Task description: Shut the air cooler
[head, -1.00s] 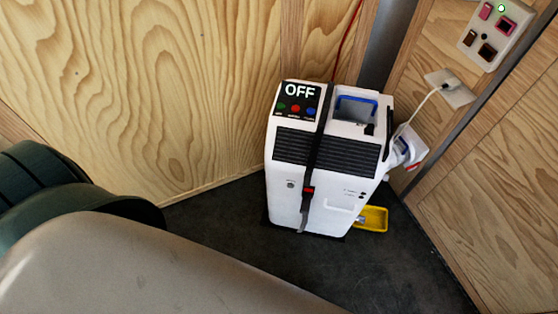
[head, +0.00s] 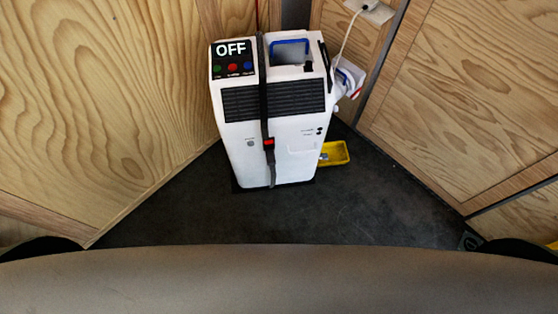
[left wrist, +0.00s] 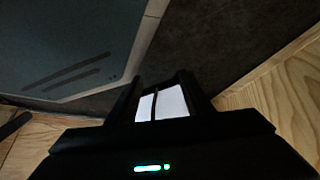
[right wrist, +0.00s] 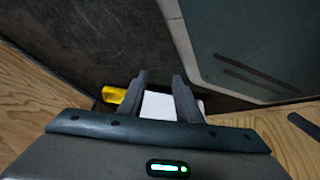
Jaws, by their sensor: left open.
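The white air cooler (head: 275,130) stands upright on the dark floor in the corner, in the head view. Its panel (head: 233,61) reads OFF above green, red and blue buttons. Its top has a recess (head: 290,55) with a blue-edged piece (head: 291,42) at the back. A black strap (head: 263,100) with a red buckle (head: 268,143) runs down its front. My left gripper (left wrist: 160,84) and right gripper (right wrist: 158,78) show only in their wrist views. Both have their fingers apart. White surfaces show between each pair of fingers; I cannot tell what they are.
A yellow tray (head: 334,154) lies on the floor at the cooler's right. A white cable (head: 347,38) runs from a wall socket (head: 372,10) to a white bundle (head: 349,79) beside the cooler. Wooden walls close both sides. The floor before the cooler is clear.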

